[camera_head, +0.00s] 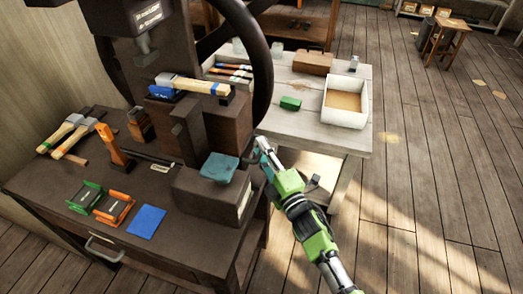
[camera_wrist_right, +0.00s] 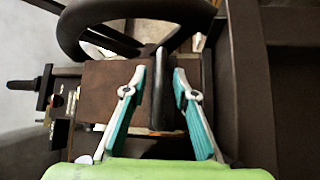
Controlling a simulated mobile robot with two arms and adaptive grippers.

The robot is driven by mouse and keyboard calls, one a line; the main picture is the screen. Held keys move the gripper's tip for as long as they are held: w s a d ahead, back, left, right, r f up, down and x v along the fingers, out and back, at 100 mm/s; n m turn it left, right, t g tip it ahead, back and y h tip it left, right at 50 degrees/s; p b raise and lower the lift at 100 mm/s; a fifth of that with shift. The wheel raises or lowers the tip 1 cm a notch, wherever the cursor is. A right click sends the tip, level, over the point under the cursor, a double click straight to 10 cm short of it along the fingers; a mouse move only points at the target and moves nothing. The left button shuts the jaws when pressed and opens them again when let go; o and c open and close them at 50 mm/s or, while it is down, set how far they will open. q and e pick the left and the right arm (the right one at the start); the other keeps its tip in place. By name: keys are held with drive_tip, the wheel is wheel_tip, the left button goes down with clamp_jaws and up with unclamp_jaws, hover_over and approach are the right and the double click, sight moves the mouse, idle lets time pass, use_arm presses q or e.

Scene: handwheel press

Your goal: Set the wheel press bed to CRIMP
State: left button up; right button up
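The dark press stands at the left in the head view, with its large handwheel (camera_head: 262,75) on its right side. Its lower block (camera_head: 207,192) carries a blue-grey plate (camera_head: 220,166) and a pale label (camera_head: 244,199) too small to read. My right gripper (camera_head: 260,159) is beside the block's right side, below the wheel. In the right wrist view my right gripper (camera_wrist_right: 160,80) is open, its teal fingers on either side of a dark upright bar (camera_wrist_right: 157,95). Whether they touch it I cannot tell. The wheel (camera_wrist_right: 140,15) crosses the top of that view. My left gripper is out of view.
Hammers (camera_head: 70,135), green and orange holders (camera_head: 115,208) and a blue sheet (camera_head: 147,222) lie on the dark bench (camera_head: 60,195). A white table (camera_head: 310,85) behind holds a box (camera_head: 347,101) and a green block (camera_head: 290,103).

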drive_tip(key=v, duration=1.2)
